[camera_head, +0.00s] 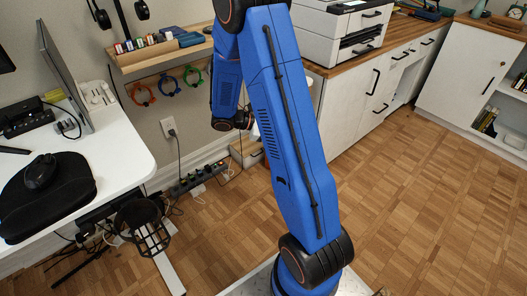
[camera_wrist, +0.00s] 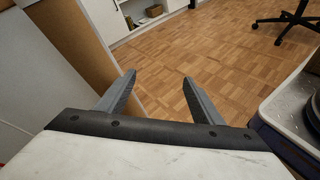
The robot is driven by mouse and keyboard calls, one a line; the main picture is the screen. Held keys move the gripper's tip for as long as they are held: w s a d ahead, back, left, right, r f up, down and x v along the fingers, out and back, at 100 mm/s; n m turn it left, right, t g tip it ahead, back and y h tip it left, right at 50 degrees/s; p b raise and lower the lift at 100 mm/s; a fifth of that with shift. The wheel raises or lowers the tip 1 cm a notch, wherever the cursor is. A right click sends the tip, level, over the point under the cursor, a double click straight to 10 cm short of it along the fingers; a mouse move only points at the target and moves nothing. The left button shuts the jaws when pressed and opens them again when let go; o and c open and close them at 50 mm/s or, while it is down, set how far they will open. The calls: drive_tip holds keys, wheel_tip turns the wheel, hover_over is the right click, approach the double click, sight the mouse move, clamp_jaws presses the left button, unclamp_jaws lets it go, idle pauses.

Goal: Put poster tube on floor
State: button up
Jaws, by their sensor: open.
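I cannot make out a poster tube for certain in either view. My gripper (camera_wrist: 159,80) shows in the wrist view with its two grey fingers spread apart. Nothing is between the fingers. The parquet floor (camera_wrist: 205,55) shows beyond them, and it also fills the lower right of the head view (camera_head: 420,190). A plain brown surface (camera_wrist: 72,38) lies left of the fingers in the wrist view; I cannot tell what it belongs to. In the head view my blue arm crosses the middle and hides the gripper and part of the wall side behind it.
A white desk (camera_head: 115,145) with a black mouse mat stands left. A black wire basket (camera_head: 140,213) and a power strip (camera_head: 198,178) are near the wall. White cabinets (camera_head: 365,110) carry a printer (camera_head: 340,35). Open floor lies right of my arm. A wheeled chair base (camera_wrist: 287,20) shows in the wrist view.

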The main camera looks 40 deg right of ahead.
drive_tip(key=s+a+r+m+t+y, duration=0.4)
drive_tip(key=s+a+r, duration=0.5)
drive_tip(key=a, duration=0.3)
drive_tip(key=s+a+r+m+t+y, duration=0.4)
drive_tip(key=s+a+r+t+y, duration=0.3)
drive_tip(key=s+a+r, duration=0.3)
drive_tip(key=s+a+y, duration=0.1)
drive_tip(key=a, duration=0.2)
drive_tip(key=shift+s+a, duration=0.2)
drive_tip(key=shift+s, duration=0.15)
